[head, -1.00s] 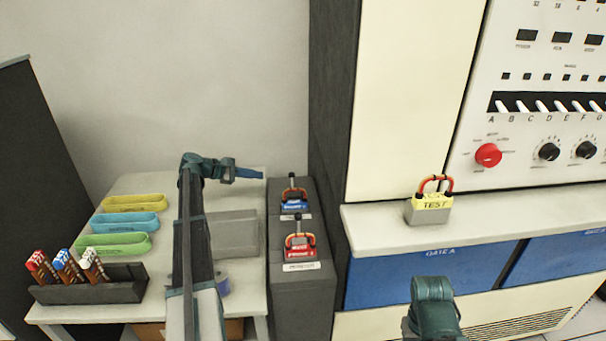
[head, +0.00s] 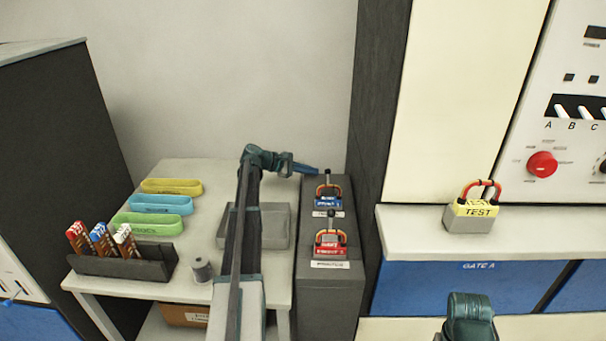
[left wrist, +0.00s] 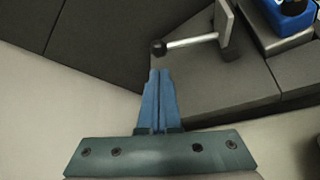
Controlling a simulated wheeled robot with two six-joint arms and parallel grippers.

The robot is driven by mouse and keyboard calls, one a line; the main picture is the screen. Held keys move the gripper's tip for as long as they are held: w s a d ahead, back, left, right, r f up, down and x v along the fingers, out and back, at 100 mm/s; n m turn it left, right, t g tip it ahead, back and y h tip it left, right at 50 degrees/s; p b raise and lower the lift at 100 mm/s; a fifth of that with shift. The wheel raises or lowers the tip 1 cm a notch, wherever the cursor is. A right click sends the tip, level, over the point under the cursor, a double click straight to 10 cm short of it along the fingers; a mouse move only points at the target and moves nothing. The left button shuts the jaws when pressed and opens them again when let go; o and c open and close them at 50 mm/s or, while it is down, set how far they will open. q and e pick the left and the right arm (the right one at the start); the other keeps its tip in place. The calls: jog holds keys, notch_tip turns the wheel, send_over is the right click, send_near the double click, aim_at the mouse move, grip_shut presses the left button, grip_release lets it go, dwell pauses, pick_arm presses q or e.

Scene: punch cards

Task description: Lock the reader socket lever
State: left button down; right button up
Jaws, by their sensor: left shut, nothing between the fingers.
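The grey pedestal (head: 327,286) carries a blue block (head: 329,200) at the back and a red block (head: 331,250) in front, each with an orange-and-dark handle. A lever (head: 327,180) with a dark knob rises behind the blue block. In the left wrist view, a metal lever (left wrist: 190,42) with a black ball knob points left from a grey upright plate (left wrist: 225,22). I cannot tell if it is the reader socket's. My left gripper (head: 312,170) is shut and empty, left of the blue block. Its blue fingertips (left wrist: 159,74) are just below the knob, apart in the picture.
A white table (head: 190,168) to the left holds yellow, blue and green loops, a dark rack (head: 122,262) of sticks and a grey tray (head: 283,228). Right of the pedestal stands a tall cabinet whose ledge (head: 400,228) bears a yellow TEST block (head: 468,215).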

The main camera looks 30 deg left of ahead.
aim_at(320, 182)
pick_arm(q)
jog(key=shift+b+x, duration=0.55)
jog(key=shift+x, duration=1.45)
jog(key=shift+r, duration=0.1)
jog(key=shift+s+r, duration=0.1)
jog(key=shift+r, duration=0.1)
